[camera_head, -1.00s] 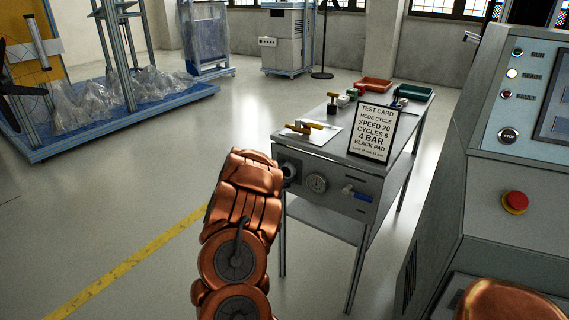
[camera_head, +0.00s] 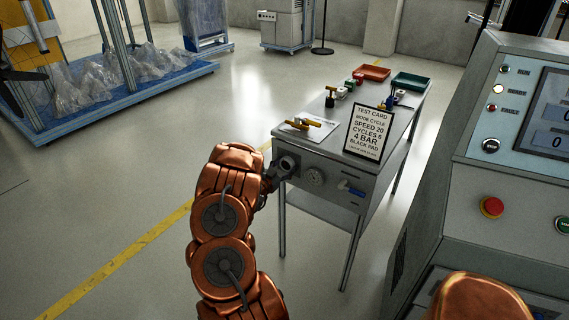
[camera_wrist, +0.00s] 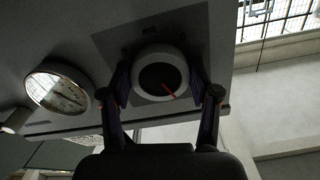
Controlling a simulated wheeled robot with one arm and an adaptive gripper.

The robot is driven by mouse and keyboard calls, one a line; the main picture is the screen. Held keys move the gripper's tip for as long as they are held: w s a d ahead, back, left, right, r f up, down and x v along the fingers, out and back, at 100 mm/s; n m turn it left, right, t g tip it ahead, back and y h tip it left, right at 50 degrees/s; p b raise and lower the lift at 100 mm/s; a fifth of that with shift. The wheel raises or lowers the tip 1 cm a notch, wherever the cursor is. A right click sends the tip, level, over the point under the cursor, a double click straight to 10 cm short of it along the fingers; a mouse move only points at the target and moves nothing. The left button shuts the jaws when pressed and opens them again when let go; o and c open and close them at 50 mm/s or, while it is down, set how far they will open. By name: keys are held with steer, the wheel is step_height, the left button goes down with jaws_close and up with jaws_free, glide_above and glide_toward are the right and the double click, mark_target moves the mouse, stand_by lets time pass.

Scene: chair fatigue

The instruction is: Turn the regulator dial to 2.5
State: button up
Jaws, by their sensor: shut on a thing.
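The regulator dial (camera_wrist: 160,72) is a round pale knob with a dark face and a short orange-red pointer line, on the front panel of the grey bench. The line points to the lower right in the wrist view. My gripper (camera_wrist: 160,88) has one finger on each side of the dial and is shut on it. In the head view my gripper (camera_head: 272,177) reaches the dial (camera_head: 287,164) from the left, partly covering it. A round gauge (camera_wrist: 58,88) sits beside the dial; it also shows in the head view (camera_head: 315,177). Scale markings around the dial are not readable.
A blue-handled valve (camera_head: 349,188) is on the panel's right. The test card (camera_head: 368,132), reading 4 BAR, stands on the bench (camera_head: 325,152). A red tray (camera_head: 372,72) and green tray (camera_head: 411,81) are behind. The console (camera_head: 465,190) stands right.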

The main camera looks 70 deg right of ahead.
steer(key=shift+f, duration=0.1)
stand_by(0.4)
steer(key=o, duration=1.2)
steer(key=shift+c, duration=0.2)
steer(key=v, duration=1.2)
